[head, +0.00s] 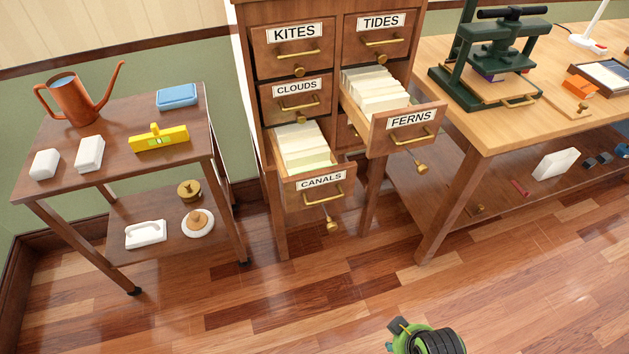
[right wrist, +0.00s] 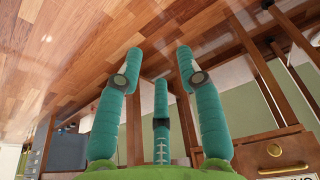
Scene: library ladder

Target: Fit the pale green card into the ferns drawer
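The ferns drawer (head: 436,122) is pulled open in the right column of the cabinet, with a row of cream cards (head: 374,90) in it. The canals drawer (head: 345,186) is also open, lower left, and holds cream cards (head: 300,145). A pale yellow-green edge (head: 316,168) shows at its front; I cannot tell surely whether this is the pale green card. My right gripper (right wrist: 159,55) has its teal fingers spread and empty, away from the drawers. A green and black part of my right arm shows at the bottom of the head view. My left gripper is not in view.
The kites (head: 291,50), tides (head: 376,40) and clouds (head: 296,103) drawers are shut. A side table (head: 110,165) with a watering can (head: 76,98) stands left. A workbench (head: 460,60) with a green press (head: 495,50) stands right. The wooden floor (head: 300,310) in front is clear.

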